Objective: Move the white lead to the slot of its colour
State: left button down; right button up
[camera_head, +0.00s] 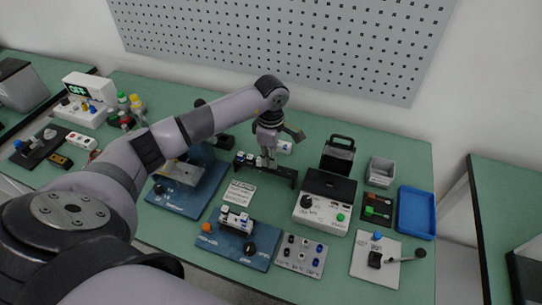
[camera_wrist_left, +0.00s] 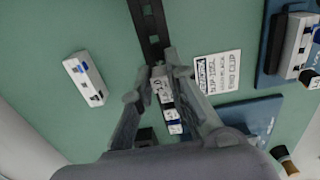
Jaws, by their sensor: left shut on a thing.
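My left gripper (camera_head: 269,158) points down over a black rail (camera_head: 284,176) in the middle of the table. In the left wrist view its two fingers (camera_wrist_left: 160,76) are closed around a small white, marked piece (camera_wrist_left: 159,86), which looks like the white lead. The piece lies in line with the black rail (camera_wrist_left: 149,28); I cannot tell whether it touches it. White-and-blue pieces (camera_wrist_left: 173,122) sit in a row right beside the held piece; they also show left of the gripper in the head view (camera_head: 245,159). My right gripper is not in view.
A white block with blue (camera_head: 285,147) lies behind the rail. A printed card (camera_head: 240,192), a blue-based fixture (camera_head: 258,262), a grey socket plate (camera_head: 301,256), a white tester (camera_head: 322,216) and a blue tray (camera_head: 431,213) stand around.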

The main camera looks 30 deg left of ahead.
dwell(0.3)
pick_arm(q)
jog(key=shift+f+b, duration=0.85)
jog(key=shift+f, duration=0.15)
jog(key=c, duration=1.5)
grip_release()
jog(key=shift+r, duration=0.15)
notch_tip(320, 180, up, 12)
jog(key=shift+f, duration=0.1)
